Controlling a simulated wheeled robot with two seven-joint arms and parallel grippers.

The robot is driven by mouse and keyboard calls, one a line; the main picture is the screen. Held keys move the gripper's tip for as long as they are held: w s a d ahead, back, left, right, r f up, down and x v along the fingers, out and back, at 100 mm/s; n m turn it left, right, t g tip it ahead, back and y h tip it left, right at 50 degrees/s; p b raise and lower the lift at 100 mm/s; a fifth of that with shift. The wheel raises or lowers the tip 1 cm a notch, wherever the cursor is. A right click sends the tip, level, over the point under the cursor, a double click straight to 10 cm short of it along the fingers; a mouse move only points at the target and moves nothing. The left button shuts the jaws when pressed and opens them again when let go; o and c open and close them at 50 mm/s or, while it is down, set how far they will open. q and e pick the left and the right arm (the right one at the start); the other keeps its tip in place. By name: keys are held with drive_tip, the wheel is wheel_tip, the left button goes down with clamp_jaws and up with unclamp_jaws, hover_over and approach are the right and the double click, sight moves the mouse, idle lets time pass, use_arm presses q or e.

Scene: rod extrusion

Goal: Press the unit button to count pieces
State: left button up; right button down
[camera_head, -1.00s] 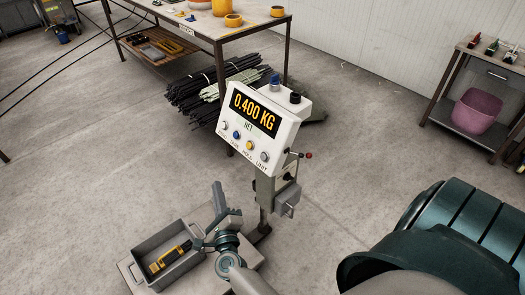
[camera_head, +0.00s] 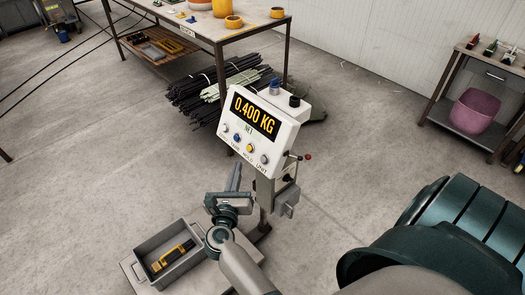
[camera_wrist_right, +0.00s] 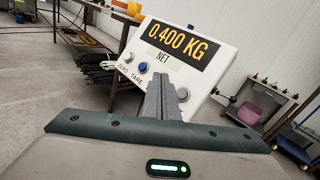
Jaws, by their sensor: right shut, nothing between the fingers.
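The white scale indicator (camera_head: 283,137) stands on a post, its display (camera_head: 255,117) reading 0.400 KG NET. Below the display is a row of buttons. The grey unit button (camera_head: 264,159) is at the right end; it also shows in the right wrist view (camera_wrist_right: 220,98). My right gripper (camera_head: 236,170) is shut and empty, below and in front of the panel, its fingers pointing up. In the right wrist view, its fingertips (camera_wrist_right: 157,68) overlap the panel to the left of the unit button and partly hide the button row. I see no contact with the unit button. My left gripper is out of view.
A grey bin (camera_head: 167,254) holding a yellow-and-black tool (camera_head: 172,256) sits on the scale platform, left of my right arm. A small lever with a red knob (camera_head: 308,157) sticks out at the post's right. A table (camera_head: 215,27) stands behind.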

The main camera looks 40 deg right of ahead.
drive_tip(key=d+f+b, duration=0.1)
drive_tip(key=d+f, duration=0.2)
drive_tip(key=d, duration=0.4)
drive_tip(key=shift+w+d+f, duration=0.25)
drive_tip(key=shift+w, duration=0.1)
drive_tip(key=shift+d+f+b, duration=0.35)
drive_tip(key=shift+d+b, duration=0.15)
drive_tip(key=shift+d, duration=0.35)
idle(2.9)
drive_tip(key=shift+a, duration=0.15)
drive_tip(key=shift+a+r, duration=0.35)
drive_tip(key=shift+a, duration=0.35)
drive_tip(key=shift+a, duration=0.1)
idle(0.3)
drive_tip(key=shift+s+a+r+p, duration=0.1)
drive_tip(key=shift+a+r+p, duration=0.35)
drive_tip(key=shift+a, duration=0.65)
drive_tip(key=shift+s+a+r+p, duration=0.15)
drive_tip(key=shift+a+r, duration=0.5)
drive_tip(key=shift+a, duration=0.4)
